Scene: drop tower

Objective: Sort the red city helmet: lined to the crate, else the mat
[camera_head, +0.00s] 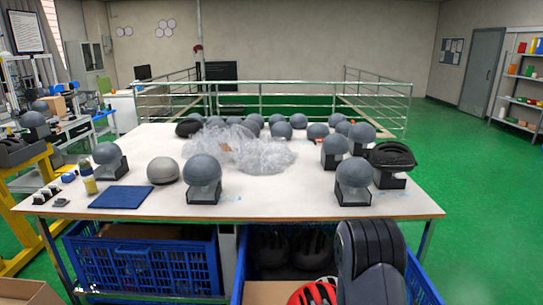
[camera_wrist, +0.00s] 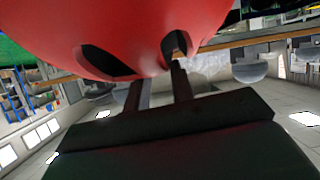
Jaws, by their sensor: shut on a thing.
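My gripper (camera_wrist: 159,84) is shut on the red helmet (camera_wrist: 150,28), whose shell with dark vents fills the top of the wrist view. In the head view part of the red helmet (camera_head: 312,293) shows at the bottom edge, beside my dark arm and in front of an open blue crate (camera_head: 425,282). The inside of the helmet is hidden, so I cannot tell whether it is lined. Dark helmets lie in that crate. A second blue crate (camera_head: 140,264) stands under the table at left. A blue mat (camera_head: 122,197) lies bare on the table's front left.
The white table (camera_head: 270,204) carries several grey head forms on dark stands, crumpled clear wrap (camera_head: 255,152) in the middle, a black helmet (camera_head: 392,155) at right and a bottle (camera_head: 88,178) at left. A cardboard box (camera_head: 270,293) stands at the bottom. Green floor is free at right.

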